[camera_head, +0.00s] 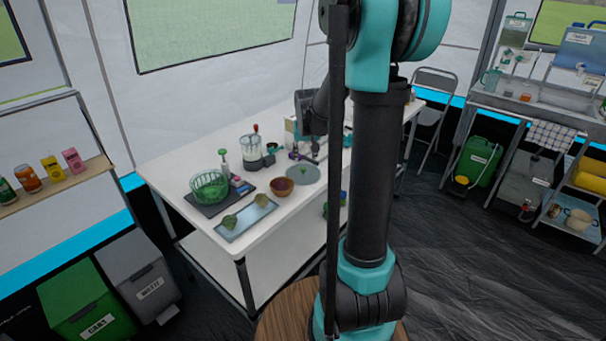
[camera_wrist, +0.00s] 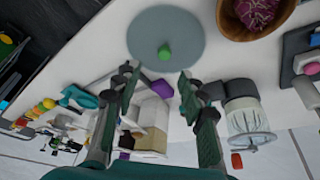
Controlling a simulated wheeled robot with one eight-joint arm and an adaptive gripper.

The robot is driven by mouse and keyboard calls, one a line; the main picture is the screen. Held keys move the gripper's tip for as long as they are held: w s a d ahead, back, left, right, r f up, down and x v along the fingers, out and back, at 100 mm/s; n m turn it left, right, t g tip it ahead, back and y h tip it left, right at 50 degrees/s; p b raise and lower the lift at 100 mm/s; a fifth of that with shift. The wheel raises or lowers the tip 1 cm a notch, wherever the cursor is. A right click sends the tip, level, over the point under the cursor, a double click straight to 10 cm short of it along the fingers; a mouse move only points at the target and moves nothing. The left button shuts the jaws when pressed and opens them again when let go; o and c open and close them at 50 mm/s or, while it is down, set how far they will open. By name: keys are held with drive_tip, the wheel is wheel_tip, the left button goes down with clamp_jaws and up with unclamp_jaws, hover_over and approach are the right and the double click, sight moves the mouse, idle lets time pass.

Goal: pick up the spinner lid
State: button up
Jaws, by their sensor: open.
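The spinner lid is a round grey disc (camera_head: 294,173) with a green knob, lying flat on the white table (camera_head: 185,167) in the head view. In the wrist view the lid (camera_wrist: 146,35) is at the top centre, its green knob standing up from the middle. My gripper (camera_wrist: 156,78) is open and empty in the wrist view, its two fingers spread apart just below the lid in the picture. I see no contact between the fingers and the lid. The green spinner basket (camera_head: 209,187) stands on a dark board at the table's left.
A wooden bowl (camera_head: 282,188) with purple contents stands close to the lid; it also shows in the wrist view (camera_wrist: 229,17). A clear jar device with a red handle (camera_wrist: 247,120) stands nearby. A purple item (camera_wrist: 162,88) shows between my fingers. A tray (camera_head: 246,219) lies at the table's front.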

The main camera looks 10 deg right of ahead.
sight(303, 168)
drive_tip(key=shift+a+x, duration=0.15)
drive_tip(key=shift+x, duration=1.65)
drive_tip(key=shift+a+x, duration=0.15)
drive_tip(key=shift+x, duration=1.65)
drive_tip(key=shift+s, duration=0.15)
drive_tip(key=shift+c, duration=0.3)
clamp_jaws()
